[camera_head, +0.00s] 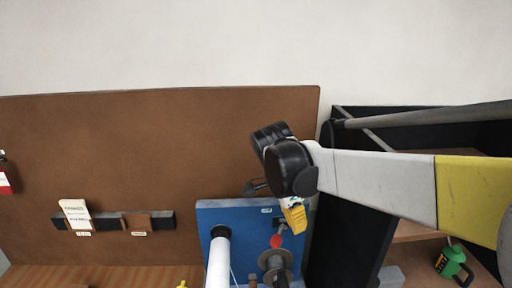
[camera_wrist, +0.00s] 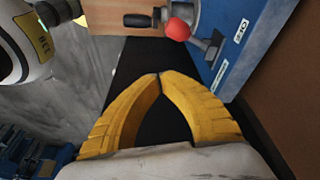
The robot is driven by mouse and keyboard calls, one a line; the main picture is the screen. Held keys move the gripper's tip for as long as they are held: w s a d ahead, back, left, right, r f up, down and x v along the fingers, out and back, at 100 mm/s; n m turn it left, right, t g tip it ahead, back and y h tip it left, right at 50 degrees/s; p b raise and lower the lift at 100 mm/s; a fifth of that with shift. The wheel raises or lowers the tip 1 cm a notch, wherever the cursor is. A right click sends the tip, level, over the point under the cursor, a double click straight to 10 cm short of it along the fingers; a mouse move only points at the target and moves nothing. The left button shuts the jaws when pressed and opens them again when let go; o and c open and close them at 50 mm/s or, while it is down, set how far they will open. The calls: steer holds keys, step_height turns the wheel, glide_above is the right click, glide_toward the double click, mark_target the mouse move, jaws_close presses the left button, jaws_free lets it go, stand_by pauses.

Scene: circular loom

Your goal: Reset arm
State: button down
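My gripper (camera_head: 294,216) hangs at the end of my arm in the head view, beside the upper right part of the blue machine panel (camera_head: 212,214). In the wrist view its two yellow fingers (camera_wrist: 159,76) meet at the tips, with nothing visible between them. A lever with a red knob (camera_head: 275,242) on the panel is below and left of the gripper in the head view. The red knob (camera_wrist: 178,29) also shows beyond the fingertips in the wrist view, apart from them.
A white roll (camera_head: 218,262) stands at the panel's left. A brown board (camera_head: 150,150) behind carries a dark rail (camera_head: 108,222) with a white card (camera_head: 75,213). A green and black container (camera_head: 453,263) sits on a shelf at the lower right. A dark frame (camera_head: 350,240) stands behind my arm.

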steer(key=s+d+f+n+t+y+b, duration=0.1)
steer(key=s+d+f+n+t+b, duration=0.1)
steer(key=s+f+n+b, duration=0.5)
steer(key=s+d+f+n+t+y+b, duration=0.2)
steer(key=s+f+n+b, duration=0.6)
steer(key=f+b, duration=0.5)
step_height(320, 180, down, 2)
steer(key=shift+s+d+f+t+b, duration=0.25)
steer(key=shift+s+d+t+b, duration=0.15)
steer(key=shift+s+d+t, duration=0.55)
